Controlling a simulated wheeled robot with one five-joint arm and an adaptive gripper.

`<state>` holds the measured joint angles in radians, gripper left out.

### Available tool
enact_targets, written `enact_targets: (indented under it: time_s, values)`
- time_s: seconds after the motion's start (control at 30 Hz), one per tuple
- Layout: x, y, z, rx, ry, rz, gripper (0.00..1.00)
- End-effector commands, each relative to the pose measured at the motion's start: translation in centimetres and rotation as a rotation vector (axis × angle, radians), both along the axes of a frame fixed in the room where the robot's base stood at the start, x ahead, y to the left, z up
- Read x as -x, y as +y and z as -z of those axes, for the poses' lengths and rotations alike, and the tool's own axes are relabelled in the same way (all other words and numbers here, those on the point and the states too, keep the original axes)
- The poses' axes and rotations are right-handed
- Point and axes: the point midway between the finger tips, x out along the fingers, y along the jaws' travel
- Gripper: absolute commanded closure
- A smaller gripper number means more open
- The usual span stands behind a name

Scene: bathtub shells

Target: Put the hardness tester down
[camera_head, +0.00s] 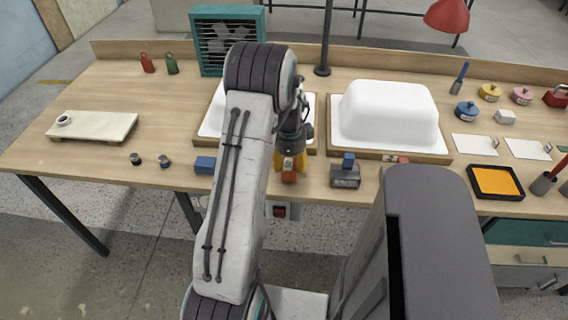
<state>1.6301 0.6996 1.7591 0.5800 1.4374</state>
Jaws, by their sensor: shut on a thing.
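My gripper (291,148) is in front of the left bathtub shell, near the table's front edge, partly hidden by my own arm. It is shut on a small orange-red thing, the hardness tester (289,171), which shows just below the fingers. Its shape is hard to make out, and I cannot tell whether it touches the table. The wooden table (110,93) runs across the view.
A white shell (385,113) sits on a wooden board on the right; another (213,112) is mostly behind my arm. A grey block with a blue top (345,177) and a blue block (205,165) stand along the front edge. The left tabletop has free room.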

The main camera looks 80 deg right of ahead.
Motion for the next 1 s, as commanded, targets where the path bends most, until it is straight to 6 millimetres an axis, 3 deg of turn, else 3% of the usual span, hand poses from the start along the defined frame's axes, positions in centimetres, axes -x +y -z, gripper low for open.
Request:
enact_targets:
  time_s: [0.33,0.37,0.6,1.0]
  values:
    - [-0.02,-0.03,0.26,0.001,0.000,0.000,0.79]
    - [-0.03,-0.01,0.28,0.001,0.000,0.000,0.47]
    - [-0.04,-0.01,0.18,0.000,0.000,0.001,0.25]
    - [-0.03,-0.02,-0.43,0.002,0.000,0.001,0.25]
